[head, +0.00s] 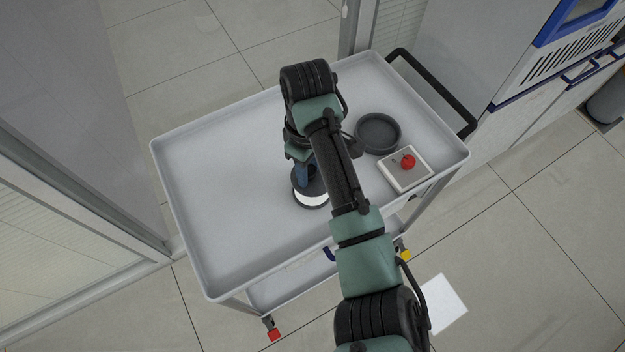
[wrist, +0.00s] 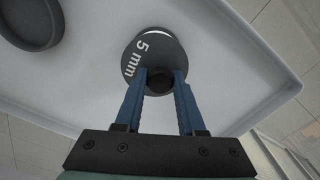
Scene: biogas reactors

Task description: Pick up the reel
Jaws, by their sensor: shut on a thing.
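The reel (head: 310,198) is a dark round spool with a white band, on or just above the grey cart's tray, partly hidden by my arm in the head view. In the wrist view the reel (wrist: 170,52) shows its dark face marked "5 mm" and a dark central hub. My gripper (wrist: 160,85) has its two blue fingers closed on the hub, one on each side. In the head view, my gripper (head: 306,177) comes down onto the reel from above. I cannot tell whether the reel touches the tray.
The grey cart (head: 220,200) has a raised rim and a black handle at the right. A dark round dish (head: 378,133) and a scale (head: 417,180) with a red object (head: 408,161) on it stand right of my arm. The tray's left half is clear.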

